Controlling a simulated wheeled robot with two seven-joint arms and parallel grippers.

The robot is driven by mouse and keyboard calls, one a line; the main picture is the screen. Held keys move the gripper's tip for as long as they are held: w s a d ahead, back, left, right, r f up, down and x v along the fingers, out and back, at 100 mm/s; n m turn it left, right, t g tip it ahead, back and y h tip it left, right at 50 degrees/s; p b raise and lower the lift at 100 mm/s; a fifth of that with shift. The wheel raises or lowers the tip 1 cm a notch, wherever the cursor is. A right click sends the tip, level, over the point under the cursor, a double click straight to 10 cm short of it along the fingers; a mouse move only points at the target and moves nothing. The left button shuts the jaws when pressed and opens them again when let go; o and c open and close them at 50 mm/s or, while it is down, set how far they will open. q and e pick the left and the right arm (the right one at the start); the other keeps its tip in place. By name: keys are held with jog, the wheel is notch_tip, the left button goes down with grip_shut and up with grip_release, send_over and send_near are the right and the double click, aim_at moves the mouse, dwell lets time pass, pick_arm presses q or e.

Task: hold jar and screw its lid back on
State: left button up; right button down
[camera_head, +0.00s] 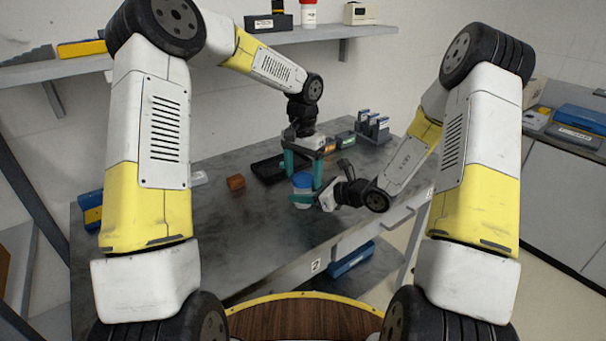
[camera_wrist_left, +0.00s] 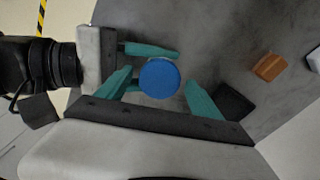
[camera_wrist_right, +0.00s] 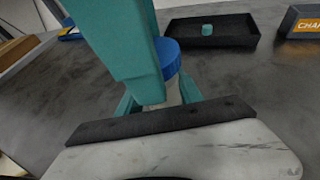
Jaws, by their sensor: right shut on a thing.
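The jar (camera_head: 302,199) stands upright near the table's front edge, its pale body mostly hidden by fingers. The blue lid (camera_head: 302,180) sits on top of the jar; whether it is screwed tight cannot be told. It also shows from above in the left wrist view (camera_wrist_left: 160,77) and behind a teal finger in the right wrist view (camera_wrist_right: 168,57). My left gripper (camera_head: 303,172) points down over the jar, open, with one finger on each side of the lid and gaps between. My right gripper (camera_wrist_right: 160,100) comes in low from the right, shut on the jar's body.
A black tray (camera_wrist_right: 208,37) with a small teal piece lies behind the jar. A brown block (camera_head: 236,183) lies to the left. A grey rack (camera_head: 374,127) and small boxes (camera_head: 345,138) stand at the back right. The table's left part is mostly clear.

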pick_arm(q)
jog(key=shift+r, duration=2.25)
jog(key=shift+c, duration=0.3)
jog(key=shift+s+d+r+n, duration=0.1)
jog(key=shift+r+n, duration=0.35)
jog(key=shift+n, duration=0.55)
jog(key=shift+r+n, duration=1.3)
jog(key=shift+n, duration=0.3)
jog(key=shift+f, duration=0.15)
jog(key=shift+f, duration=3.9)
